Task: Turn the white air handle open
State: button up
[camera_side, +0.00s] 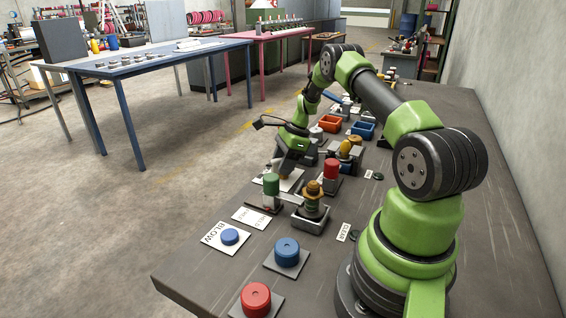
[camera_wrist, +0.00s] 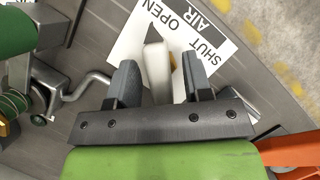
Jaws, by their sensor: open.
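The white air handle (camera_wrist: 157,75) shows in the wrist view, standing between the two fingers of my gripper (camera_wrist: 158,62). My gripper is open, with a finger on each side of the handle and a visible gap to both. The handle lies over a white card (camera_wrist: 205,30) marked OPEN, SHUT and AIR. Its upper end lies near a dark arrow shape; I cannot tell which setting it is at. In the side view, my gripper (camera_side: 281,164) is low over the bench near the card, and the handle is too small to make out clearly.
A green-topped post (camera_side: 271,186), a spool on a stand (camera_side: 314,202) and a red-topped post (camera_side: 331,170) stand close by. A bent metal crank (camera_wrist: 88,85) is left of my fingers.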

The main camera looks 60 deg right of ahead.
jog(key=v, duration=1)
jog(key=a+r+n+t+h, duration=0.1)
jog(key=a+r+n+h, duration=0.1)
jog(key=a+r+n, duration=1.25)
jog(key=s+a+r+n+t, duration=0.1)
jog(key=s+a+r+n, duration=0.1)
jog(key=s+a+n, duration=0.2)
jog(key=s+a+r+n+t, duration=0.2)
jog(key=s+a+n, duration=0.2)
jog(key=s+a, duration=0.7)
jog(key=shift+s+a+r+y, duration=0.3)
jog(key=shift+a+r+y, duration=0.1)
jog(key=shift+a, duration=0.05)
